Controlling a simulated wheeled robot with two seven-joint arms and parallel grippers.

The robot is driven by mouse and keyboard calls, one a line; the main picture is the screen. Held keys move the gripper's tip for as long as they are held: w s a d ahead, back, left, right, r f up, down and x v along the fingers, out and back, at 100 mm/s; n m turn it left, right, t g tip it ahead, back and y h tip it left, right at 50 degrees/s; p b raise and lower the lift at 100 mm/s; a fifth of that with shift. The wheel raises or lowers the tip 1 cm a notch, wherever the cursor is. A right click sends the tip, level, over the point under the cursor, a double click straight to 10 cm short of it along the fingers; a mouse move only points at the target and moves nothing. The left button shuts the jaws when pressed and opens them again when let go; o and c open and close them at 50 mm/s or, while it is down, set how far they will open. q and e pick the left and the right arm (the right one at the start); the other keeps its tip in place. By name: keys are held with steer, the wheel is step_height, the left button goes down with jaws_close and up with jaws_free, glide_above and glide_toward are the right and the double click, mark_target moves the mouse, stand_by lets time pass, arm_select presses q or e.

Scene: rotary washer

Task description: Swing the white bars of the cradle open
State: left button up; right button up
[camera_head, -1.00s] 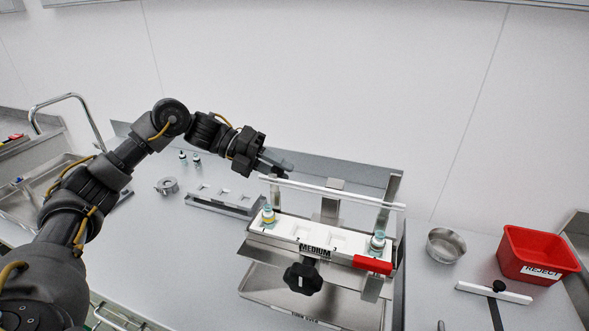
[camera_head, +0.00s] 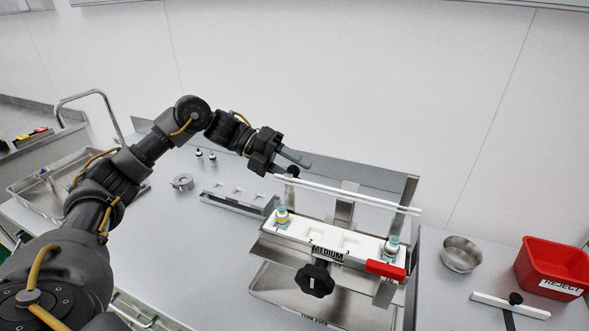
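The cradle is a white block with square pockets marked MEDIUM (camera_head: 329,254), with a black knob (camera_head: 314,280) and a red tab (camera_head: 385,270) at its front. Vials stand upright at its left end (camera_head: 282,214) and right end (camera_head: 391,246). The long thin white bars (camera_head: 350,195) run level above and behind the block, near metal uprights. My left gripper (camera_head: 298,166) is at the left end of the bars, just above and behind them. Its fingers look apart with nothing between them; contact with the bars cannot be told. My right gripper is out of view.
A metal bowl (camera_head: 461,254) and a red REJECT bin (camera_head: 555,268) stand on the right. An empty rack (camera_head: 238,199), small vials and a metal ring part (camera_head: 182,182) are on the left bench.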

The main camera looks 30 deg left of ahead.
arm_select(q)
steer(key=b+v, duration=0.2)
steer(key=v, duration=0.8)
steer(key=shift+a+r+b, duration=0.2)
steer(key=shift+a+b, duration=0.1)
steer(key=shift+a, duration=0.05)
steer(key=shift+s, duration=0.1)
